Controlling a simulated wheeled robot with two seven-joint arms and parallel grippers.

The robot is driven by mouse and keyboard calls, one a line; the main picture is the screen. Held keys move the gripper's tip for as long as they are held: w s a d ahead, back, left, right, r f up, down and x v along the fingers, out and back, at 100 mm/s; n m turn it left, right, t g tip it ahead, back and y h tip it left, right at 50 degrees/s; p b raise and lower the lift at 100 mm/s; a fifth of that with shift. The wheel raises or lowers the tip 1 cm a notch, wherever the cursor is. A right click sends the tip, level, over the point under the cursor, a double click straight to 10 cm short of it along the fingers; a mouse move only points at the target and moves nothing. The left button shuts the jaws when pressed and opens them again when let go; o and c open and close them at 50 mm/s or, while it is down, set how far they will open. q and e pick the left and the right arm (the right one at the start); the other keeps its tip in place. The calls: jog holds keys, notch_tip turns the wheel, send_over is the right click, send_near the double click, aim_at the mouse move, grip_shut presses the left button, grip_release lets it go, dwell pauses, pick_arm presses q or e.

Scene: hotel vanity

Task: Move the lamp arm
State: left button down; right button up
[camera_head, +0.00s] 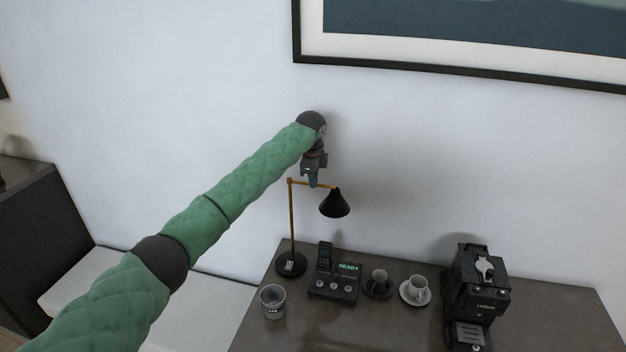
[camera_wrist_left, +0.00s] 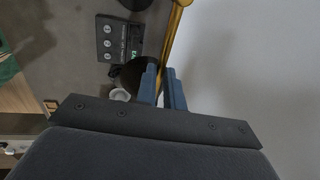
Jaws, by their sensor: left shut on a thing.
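The desk lamp has a black round base (camera_head: 291,264), an upright brass post (camera_head: 291,222), a brass arm (camera_head: 299,182) reaching right from the post's top, and a black cone shade (camera_head: 335,203) hanging at the arm's end. My left gripper (camera_head: 313,184) comes down from above and is shut on the lamp arm, between the post and the shade. In the left wrist view the blue fingers (camera_wrist_left: 164,88) sit on either side of the brass arm (camera_wrist_left: 176,38). The fingers and arm partly cover the dark shade there. My right gripper is in neither view.
The lamp stands at the back left of a dark tabletop (camera_head: 400,325). Near it are a glass (camera_head: 272,300), a phone console (camera_head: 335,285), a dark cup (camera_head: 378,283), a white cup (camera_head: 418,288) and a coffee machine (camera_head: 477,296). A framed picture (camera_head: 450,75) hangs above.

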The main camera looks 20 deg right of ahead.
pick_arm(q)
jog(key=shift+w+r, duration=0.1)
jog(key=shift+r, duration=0.05)
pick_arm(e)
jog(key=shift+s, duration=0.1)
pick_arm(q)
jog(key=c, duration=1.5)
grip_release()
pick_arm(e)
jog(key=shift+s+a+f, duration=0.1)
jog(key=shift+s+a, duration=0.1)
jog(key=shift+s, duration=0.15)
